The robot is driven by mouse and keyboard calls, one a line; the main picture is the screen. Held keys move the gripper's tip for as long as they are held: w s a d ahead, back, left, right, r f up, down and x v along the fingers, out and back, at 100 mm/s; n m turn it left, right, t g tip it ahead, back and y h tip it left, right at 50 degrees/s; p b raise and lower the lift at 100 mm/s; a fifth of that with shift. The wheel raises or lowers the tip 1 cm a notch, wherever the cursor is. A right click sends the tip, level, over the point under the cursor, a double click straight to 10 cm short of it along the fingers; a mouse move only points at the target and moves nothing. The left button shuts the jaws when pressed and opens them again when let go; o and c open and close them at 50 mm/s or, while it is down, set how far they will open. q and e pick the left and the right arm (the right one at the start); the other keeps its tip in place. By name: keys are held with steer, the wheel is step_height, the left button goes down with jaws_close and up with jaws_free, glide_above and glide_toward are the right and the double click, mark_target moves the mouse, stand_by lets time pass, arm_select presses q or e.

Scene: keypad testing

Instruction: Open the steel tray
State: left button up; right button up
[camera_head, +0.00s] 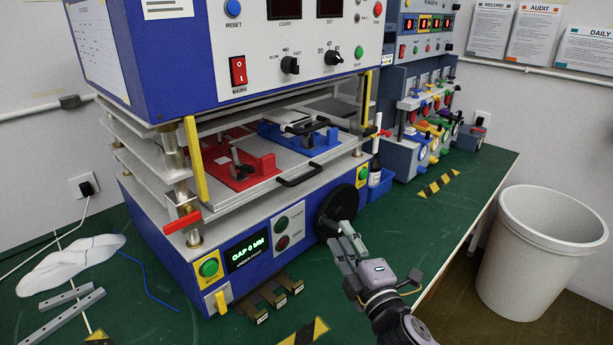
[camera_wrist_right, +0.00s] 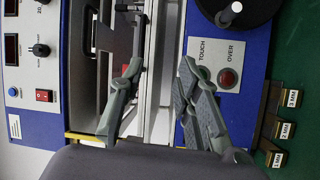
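The steel tray (camera_head: 215,205) is a flat grey plate in the lower opening of the blue and white machine. A red fixture (camera_head: 241,172) and a blue fixture (camera_head: 300,138) sit on it. Its black bar handle (camera_head: 299,176) is at the front edge. My right gripper (camera_head: 343,238) is below and right of the handle, in front of the black knob, apart from the handle. In the right wrist view the fingers (camera_wrist_right: 160,70) are spread and empty, facing the machine front. My left gripper is not in view.
The black round knob (camera_head: 338,203) is close to my right gripper. Labelled gauge blocks (camera_head: 273,297) lie at the machine's base. A red lever (camera_head: 182,222) is at the left post. A white bin (camera_head: 541,250) stands right of the green bench (camera_head: 430,215).

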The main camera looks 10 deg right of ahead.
step_height(320, 180, up, 2)
steer(key=w+a+n+y, duration=0.1)
steer(key=n, duration=0.1)
steer(key=p, duration=0.2)
glide_toward(306, 175)
steer(key=shift+t, duration=0.4)
steer(key=x, duration=0.3)
steer(key=f+x, duration=0.1)
steer(key=x, duration=0.6)
steer(key=shift+w+f, duration=0.15)
steer(key=shift+f, duration=0.05)
steer(key=shift+c, duration=0.6)
jaws_close()
